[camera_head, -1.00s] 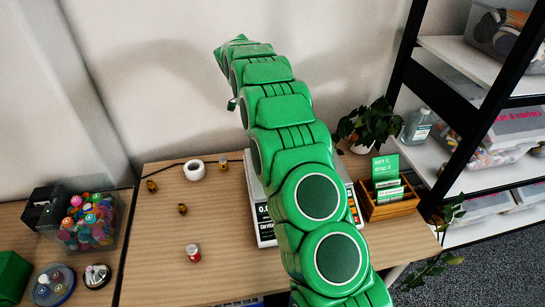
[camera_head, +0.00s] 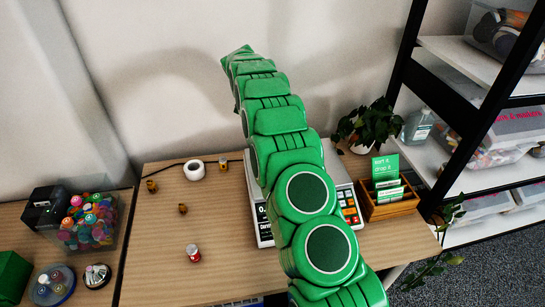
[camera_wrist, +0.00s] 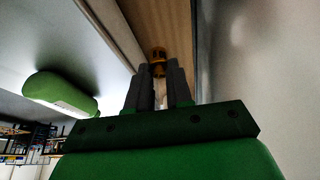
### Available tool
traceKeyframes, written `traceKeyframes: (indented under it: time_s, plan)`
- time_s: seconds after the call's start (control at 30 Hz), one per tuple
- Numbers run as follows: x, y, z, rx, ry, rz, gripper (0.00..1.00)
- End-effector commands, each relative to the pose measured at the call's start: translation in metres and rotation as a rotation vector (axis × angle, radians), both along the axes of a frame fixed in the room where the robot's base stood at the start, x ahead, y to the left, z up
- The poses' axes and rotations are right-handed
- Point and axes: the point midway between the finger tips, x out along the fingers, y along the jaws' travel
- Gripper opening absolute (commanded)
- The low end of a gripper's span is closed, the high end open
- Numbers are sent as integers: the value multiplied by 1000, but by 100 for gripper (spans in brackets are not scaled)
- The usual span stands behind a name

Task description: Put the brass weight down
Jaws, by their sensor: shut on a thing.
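My gripper (camera_wrist: 159,76) shows in the wrist view, with its two dark fingers shut on a small brass weight (camera_wrist: 158,55) at the fingertips. A strip of wooden tabletop (camera_wrist: 160,18) lies beyond it. In the head view my green arm hides the gripper and the held weight. Other small brass-coloured pieces stand on the table there: one at the left (camera_head: 151,186), one nearer (camera_head: 182,209) and one at the back (camera_head: 223,162). I cannot tell the gap between the held weight and any surface.
A scale (camera_head: 350,205) stands partly behind my arm. Right of it are a wooden card box (camera_head: 392,209) and a plant (camera_head: 368,125). A white roll (camera_head: 194,170) and a red-and-white can (camera_head: 193,253) stand on the left. The table's middle left is mostly clear.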

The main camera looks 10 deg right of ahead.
Motion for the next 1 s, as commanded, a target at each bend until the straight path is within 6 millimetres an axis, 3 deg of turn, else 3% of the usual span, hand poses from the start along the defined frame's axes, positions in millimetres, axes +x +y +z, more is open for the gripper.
traceKeyframes:
  time_s: [0.27,0.53,1.0]
  plan:
    - [0,0,-20,0,-2,1,0]
    - [-1,0,-64,-1,4,1,0]
    - [0,0,-108,0,-1,1,0]
